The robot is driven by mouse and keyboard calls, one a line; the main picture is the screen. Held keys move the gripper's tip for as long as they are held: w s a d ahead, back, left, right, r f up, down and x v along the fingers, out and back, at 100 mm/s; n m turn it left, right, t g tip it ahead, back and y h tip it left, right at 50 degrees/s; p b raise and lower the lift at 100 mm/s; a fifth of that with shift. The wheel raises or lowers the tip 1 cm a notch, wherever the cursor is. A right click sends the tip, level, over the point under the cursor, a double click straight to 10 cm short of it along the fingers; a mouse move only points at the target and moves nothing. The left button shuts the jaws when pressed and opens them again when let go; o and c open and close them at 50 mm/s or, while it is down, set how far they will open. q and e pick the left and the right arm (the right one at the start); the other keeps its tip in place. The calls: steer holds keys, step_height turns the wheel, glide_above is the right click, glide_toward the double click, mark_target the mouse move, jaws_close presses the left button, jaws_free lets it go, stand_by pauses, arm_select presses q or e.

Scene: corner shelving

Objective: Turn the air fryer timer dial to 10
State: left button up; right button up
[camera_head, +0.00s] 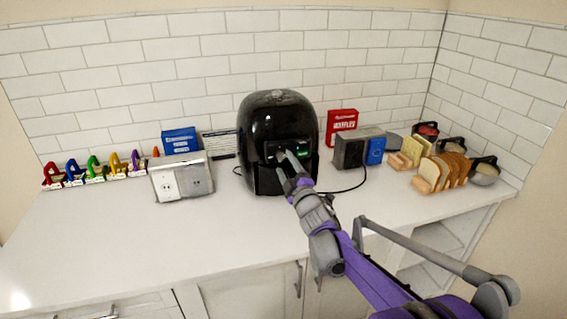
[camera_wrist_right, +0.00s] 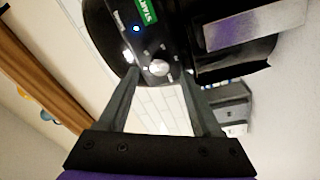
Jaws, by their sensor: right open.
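The black air fryer (camera_head: 262,118) stands on the counter against the tiled wall. Its front panel has a green START label, which shows in the wrist view (camera_wrist_right: 145,12), next to a small blue light. A round silver timer dial (camera_wrist_right: 158,68) shows on the panel in the wrist view. My right gripper (camera_head: 284,157) is at the front panel. In the wrist view its two fingers (camera_wrist_right: 160,74) are apart, with the dial between their tips. I cannot tell whether they touch it. The dial's setting is too small to read. My left gripper is not in view.
A toaster (camera_head: 350,152) and a red box (camera_head: 342,121) stand right of the fryer, with bread slices (camera_head: 449,169) farther right. The front counter (camera_head: 110,235) is clear.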

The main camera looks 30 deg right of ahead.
steer(key=r+v, duration=0.1)
steer(key=v, duration=0.7)
steer(key=shift+f+b, duration=0.3)
steer(key=shift+f, duration=0.1)
steer(key=shift+s, duration=0.2)
steer(key=s+a+f+m+g+y+p, duration=0.1)
steer(key=s+a+f+m+g, duration=0.4)
steer(key=s, duration=0.8)
steer(key=s+a+f+m+g+y+p, duration=0.2)
steer(key=s+a+f+m+g, duration=0.3)
steer(key=s+a+f+g, duration=0.3)
steer(key=s+a+f+p, duration=0.1)
steer(key=s+a+f, duration=0.2)
steer(key=s+a, duration=0.2)
steer(key=shift+s+a+m+g, duration=0.3)
steer(key=shift+s+a+m, duration=0.1)
steer(key=shift+s, duration=0.3)
